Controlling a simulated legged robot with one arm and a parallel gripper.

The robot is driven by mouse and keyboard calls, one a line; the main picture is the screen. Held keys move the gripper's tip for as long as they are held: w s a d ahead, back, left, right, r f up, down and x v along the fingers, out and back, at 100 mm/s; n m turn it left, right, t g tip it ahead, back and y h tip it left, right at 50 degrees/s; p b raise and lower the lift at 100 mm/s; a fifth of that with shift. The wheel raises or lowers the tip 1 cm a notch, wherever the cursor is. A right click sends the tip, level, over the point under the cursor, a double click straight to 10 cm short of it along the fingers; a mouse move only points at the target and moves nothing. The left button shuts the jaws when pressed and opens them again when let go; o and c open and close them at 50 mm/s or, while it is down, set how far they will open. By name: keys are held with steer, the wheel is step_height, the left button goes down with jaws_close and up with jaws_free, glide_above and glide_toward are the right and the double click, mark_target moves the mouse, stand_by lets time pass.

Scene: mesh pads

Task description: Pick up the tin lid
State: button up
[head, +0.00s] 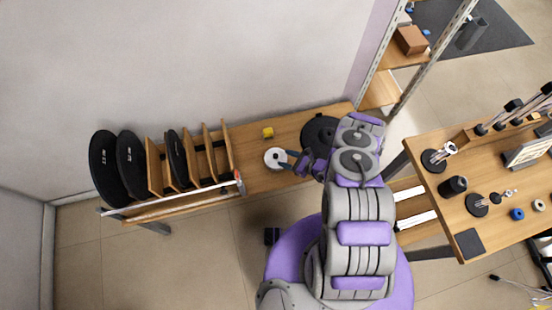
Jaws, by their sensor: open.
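A small round pale disc with a darker centre (274,157), which looks like the tin lid, lies on the wooden bench (262,181). My gripper (291,158) comes in from the right, low over the bench. Its fingertips are at the disc's right edge in the picture. It is open and holds nothing that I can see. I cannot tell whether the fingers touch the disc or are just above it.
A large black plate (318,135) is partly hidden by my arm. A rack with black plates (103,164) and wooden dividers stands left. A cluttered wooden table (440,205) is at right.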

mark_target(278, 157)
steer(key=x, duration=0.2)
steer(key=b+x, duration=0.1)
steer(key=x, duration=0.1)
steer(key=shift+s+f, duration=0.15)
steer(key=shift+f, duration=0.1)
steer(key=shift+w+a+f, duration=0.1)
steer(key=shift+w+a, duration=0.15)
steer(key=shift+a, duration=0.1)
steer(key=shift+c, duration=0.5)
jaws_close()
